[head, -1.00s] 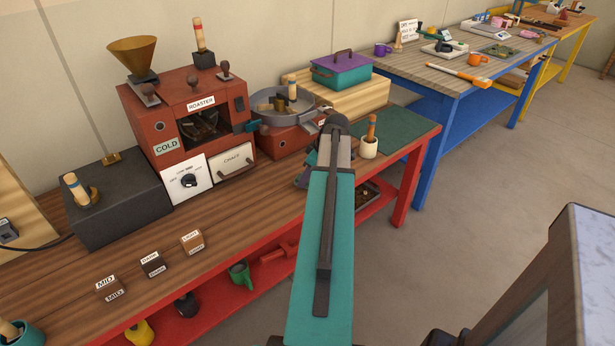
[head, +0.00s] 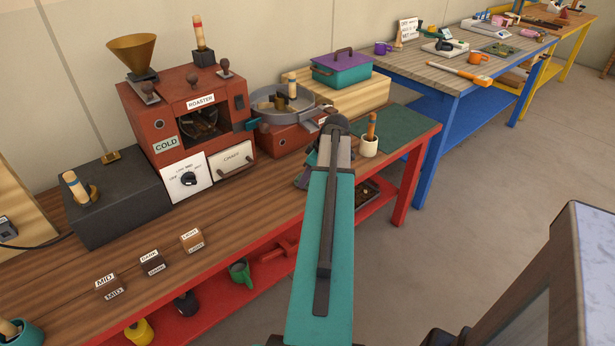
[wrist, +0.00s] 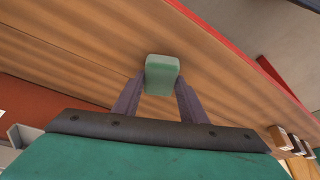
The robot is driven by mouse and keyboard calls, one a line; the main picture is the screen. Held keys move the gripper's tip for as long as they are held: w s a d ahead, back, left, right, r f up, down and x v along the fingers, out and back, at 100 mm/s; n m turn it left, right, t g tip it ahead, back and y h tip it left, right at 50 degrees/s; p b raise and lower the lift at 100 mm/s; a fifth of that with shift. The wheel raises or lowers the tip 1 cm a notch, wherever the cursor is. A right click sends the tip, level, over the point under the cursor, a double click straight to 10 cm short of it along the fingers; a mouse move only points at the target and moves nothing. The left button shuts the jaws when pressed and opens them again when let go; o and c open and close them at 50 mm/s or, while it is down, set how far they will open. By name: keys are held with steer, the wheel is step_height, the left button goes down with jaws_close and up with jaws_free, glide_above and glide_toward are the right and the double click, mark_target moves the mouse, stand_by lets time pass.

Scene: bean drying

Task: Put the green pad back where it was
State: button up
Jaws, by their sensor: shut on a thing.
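The green pad (wrist: 162,75) shows in the wrist view as a small, pale green rounded block. My gripper (wrist: 161,88) is shut on it, with a dark finger on each side. The brown wooden bench top (wrist: 80,62) lies behind the pad in that view; I cannot tell whether the pad touches it. In the head view my teal arm reaches toward the bench's front edge and hides the gripper's fingertips and the pad. A dark green mat (head: 398,129) lies at the bench's right end.
The red roaster (head: 195,115), its round cooling tray (head: 270,121) and a white cup with a wooden handle (head: 369,147) stand near my arm. Three labelled blocks, one marked LIGHT (head: 192,240), line the front left. A teal box with purple lid (head: 342,70) sits behind.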

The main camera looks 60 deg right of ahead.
steer(key=shift+f, duration=0.2)
steer(key=o, duration=1)
steer(key=shift+b+v, duration=0.5)
steer(key=shift+v, duration=6.45)
